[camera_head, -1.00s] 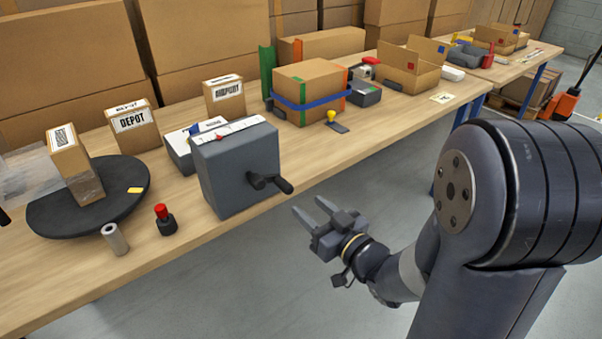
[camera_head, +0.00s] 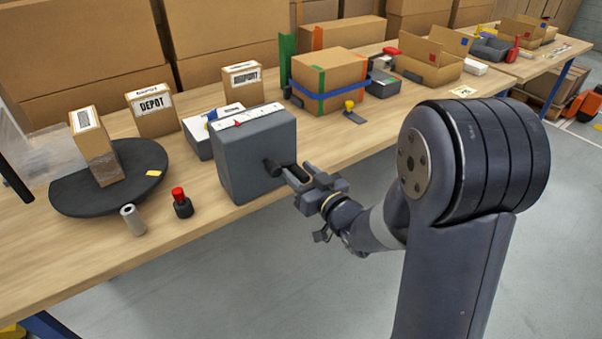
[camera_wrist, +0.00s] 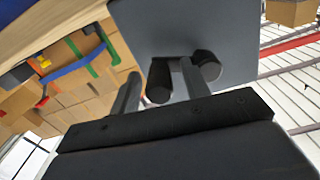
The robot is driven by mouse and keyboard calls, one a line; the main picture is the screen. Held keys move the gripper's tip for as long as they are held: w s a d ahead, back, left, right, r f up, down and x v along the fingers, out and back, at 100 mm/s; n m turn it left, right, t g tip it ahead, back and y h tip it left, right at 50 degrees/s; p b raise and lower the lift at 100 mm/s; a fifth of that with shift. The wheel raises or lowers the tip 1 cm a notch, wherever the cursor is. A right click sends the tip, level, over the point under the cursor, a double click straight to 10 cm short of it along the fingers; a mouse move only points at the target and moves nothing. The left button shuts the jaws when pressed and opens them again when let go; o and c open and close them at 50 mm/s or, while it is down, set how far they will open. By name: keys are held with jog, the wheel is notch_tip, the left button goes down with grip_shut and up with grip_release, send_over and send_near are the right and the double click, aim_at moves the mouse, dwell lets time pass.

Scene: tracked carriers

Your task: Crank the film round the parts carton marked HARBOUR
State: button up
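A brown carton (camera_head: 99,150) stands on the black round turntable (camera_head: 150,157), its lower part covered in clear film; the lettering on its label is unreadable here. Clear film (camera_head: 45,152) stretches off to its left. The grey crank box (camera_head: 238,172) stands right of the turntable, with a dark crank (camera_head: 272,168) on its right side. My gripper (camera_head: 297,175) is at the crank. In the wrist view, my gripper's fingers (camera_wrist: 158,88) are apart, with one dark cylinder of the crank (camera_wrist: 159,82) between them and another just outside the right finger. Contact cannot be told.
A red-topped button (camera_head: 181,203) and a grey roll (camera_head: 132,219) stand at the table's front edge. A DEPOT carton (camera_head: 153,118) and a second labelled carton (camera_head: 242,86) stand behind. A blue-strapped carton (camera_head: 328,80) is farther right. The floor in front is clear.

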grip_shut()
jog(key=n+b, duration=0.1)
jog(key=r+n+b, duration=0.1)
jog(key=b, duration=0.1)
jog(key=shift+d+n, duration=0.1)
jog(key=shift+n, duration=0.3)
jog(key=shift+r+n+b, duration=0.85)
jog(key=shift+n+b, duration=0.3)
jog(key=shift+n, duration=0.25)
jog(key=shift+o, duration=0.4)
grip_release()
jog(key=p+v, duration=0.1)
jog(key=v, duration=0.9)
jog(key=shift+s+d, duration=0.25)
jog(key=shift+s, duration=0.05)
